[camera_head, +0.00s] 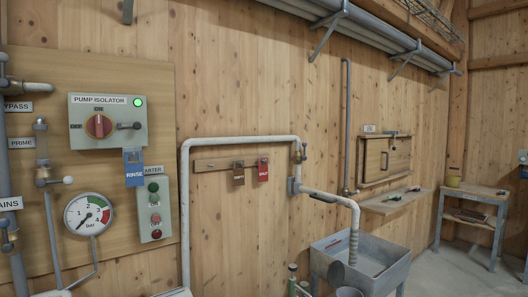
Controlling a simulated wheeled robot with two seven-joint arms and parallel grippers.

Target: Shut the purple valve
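I cannot make out any purple valve in the head view. Neither of my grippers is in view.
A PUMP ISOLATOR box (108,121) with a red rotary switch, a pressure gauge (88,214) and a push-button starter box (153,209) are on the left board. A metal trough (391,277) stands below the pipe outlet. A small table (476,190) stands far right.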

